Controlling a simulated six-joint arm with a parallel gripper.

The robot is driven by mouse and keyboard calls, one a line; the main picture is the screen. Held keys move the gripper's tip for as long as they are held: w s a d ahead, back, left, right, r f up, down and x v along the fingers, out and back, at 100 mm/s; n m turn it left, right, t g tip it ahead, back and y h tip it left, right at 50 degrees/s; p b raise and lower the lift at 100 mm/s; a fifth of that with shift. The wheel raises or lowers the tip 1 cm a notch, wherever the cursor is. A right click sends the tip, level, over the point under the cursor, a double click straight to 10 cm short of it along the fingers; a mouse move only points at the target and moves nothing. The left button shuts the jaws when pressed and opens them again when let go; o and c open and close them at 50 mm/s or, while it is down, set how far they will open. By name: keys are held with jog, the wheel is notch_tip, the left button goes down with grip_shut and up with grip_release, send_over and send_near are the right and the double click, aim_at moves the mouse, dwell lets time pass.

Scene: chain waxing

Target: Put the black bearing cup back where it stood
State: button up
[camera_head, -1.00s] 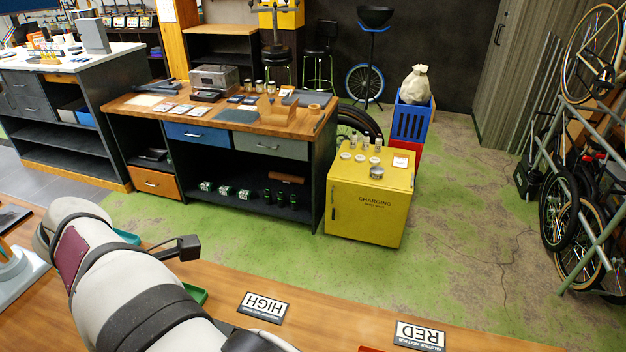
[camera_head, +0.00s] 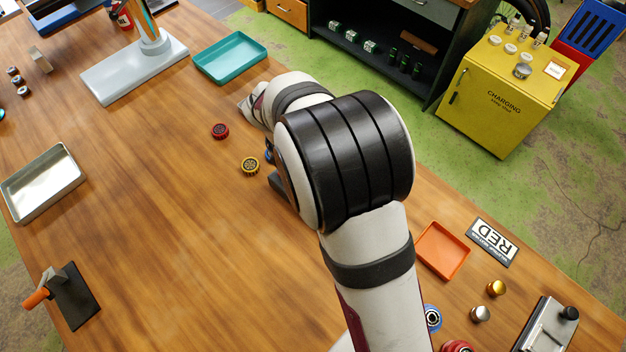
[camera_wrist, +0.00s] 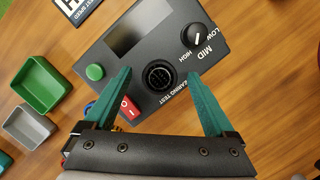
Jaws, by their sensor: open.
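In the wrist view a dark round piece (camera_wrist: 160,75) sits at the front middle of a grey bearing test box (camera_wrist: 122,68). It looks like the black bearing cup, but I cannot tell it for sure from a socket of the box. My gripper (camera_wrist: 158,74) is open, with its two teal fingers apart, one to the left and one to the right of this round piece. Nothing shows held between them. In the head view my arm hides the gripper and most of the test box.
The test box has a green button (camera_wrist: 95,72), a red switch (camera_wrist: 128,108) and a speed knob (camera_wrist: 197,32). A green tray (camera_wrist: 40,84) and a grey tray (camera_wrist: 28,127) lie left. In the head view, a red cup (camera_head: 220,131) and a yellow cup (camera_head: 250,166) stand on open table.

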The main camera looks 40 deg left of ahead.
grip_shut()
dwell(0.3)
